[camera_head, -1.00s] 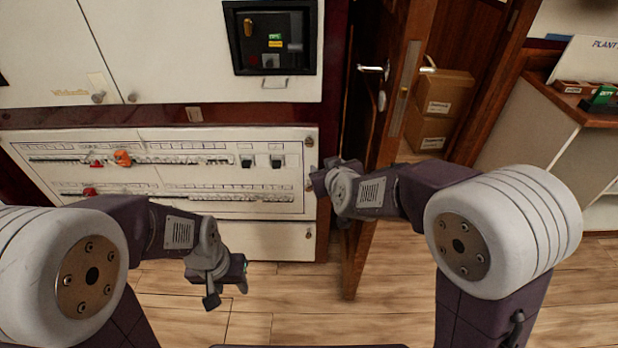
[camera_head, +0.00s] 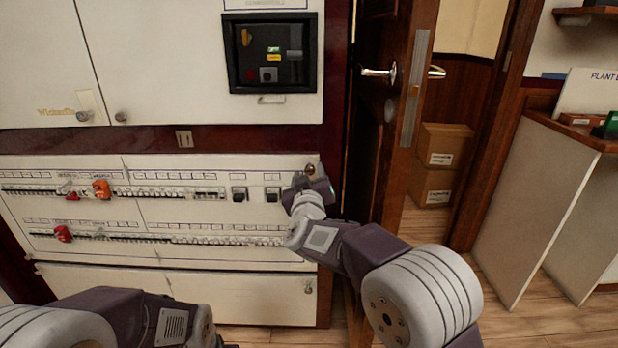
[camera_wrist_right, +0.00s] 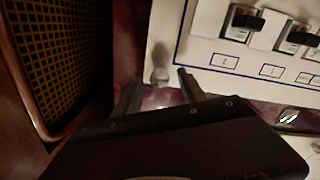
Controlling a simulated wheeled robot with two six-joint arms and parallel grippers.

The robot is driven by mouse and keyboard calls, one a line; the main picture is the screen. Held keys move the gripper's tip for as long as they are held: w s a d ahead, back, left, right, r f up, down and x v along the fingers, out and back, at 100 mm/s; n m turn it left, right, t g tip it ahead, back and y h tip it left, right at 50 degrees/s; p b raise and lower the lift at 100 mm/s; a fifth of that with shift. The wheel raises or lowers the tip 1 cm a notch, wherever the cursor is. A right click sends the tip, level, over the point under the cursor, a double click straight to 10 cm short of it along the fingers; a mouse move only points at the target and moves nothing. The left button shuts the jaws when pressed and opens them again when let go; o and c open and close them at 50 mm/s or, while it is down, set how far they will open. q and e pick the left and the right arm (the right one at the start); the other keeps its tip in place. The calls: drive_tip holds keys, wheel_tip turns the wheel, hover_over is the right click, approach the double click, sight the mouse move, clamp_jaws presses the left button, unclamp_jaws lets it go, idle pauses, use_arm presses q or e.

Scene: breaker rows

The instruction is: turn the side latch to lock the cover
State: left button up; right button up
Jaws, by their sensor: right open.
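The breaker panel's white cover (camera_head: 140,205) fills the middle left of the head view and looks closed. A small rounded side latch (camera_head: 309,169) sits at its upper right edge. In the right wrist view the latch (camera_wrist_right: 160,76) shows blurred, just ahead of and between the fingertips. My right gripper (camera_head: 313,184) is at that edge, close to the latch, and is open (camera_wrist_right: 160,90). I cannot tell whether a finger touches the latch, nor which way it is turned. My left arm is low at the bottom left; its fingers are hidden or cut off.
Breaker rows carry red (camera_head: 63,234) and orange (camera_head: 101,189) pieces at the left. A lower panel has its own latch (camera_head: 308,287). An open wooden door (camera_head: 385,130) with a handle (camera_head: 378,72) stands close right of the panel.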

drive_tip(key=shift+w, duration=0.95)
clamp_jaws()
